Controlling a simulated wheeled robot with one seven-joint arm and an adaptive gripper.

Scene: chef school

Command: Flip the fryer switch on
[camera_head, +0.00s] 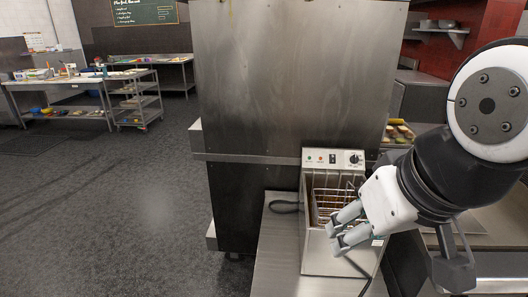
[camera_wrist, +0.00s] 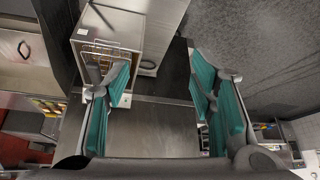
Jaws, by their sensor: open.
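The fryer (camera_head: 338,262) is a small steel box on a narrow metal counter in the head view, with a wire basket (camera_head: 330,200) in its well. Its upright control panel (camera_head: 333,160) has a dark rocker switch (camera_head: 333,159), small red and green marks, and a round knob at the right. My gripper (camera_head: 338,227) is in front of the fryer and below the panel, with its fingers apart and empty. In the wrist view, my gripper (camera_wrist: 165,100) shows two spread teal-padded fingers; the fryer (camera_wrist: 112,38) lies behind the left finger. The switch is not distinguishable there.
A tall steel cabinet (camera_head: 290,80) stands behind the fryer. A black cord (camera_head: 284,206) lies on the counter (camera_head: 276,250) at the fryer's left. Trays of food (camera_head: 399,131) are at the right, behind my arm. The floor (camera_head: 120,210) at the left is open, with work tables farther back.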

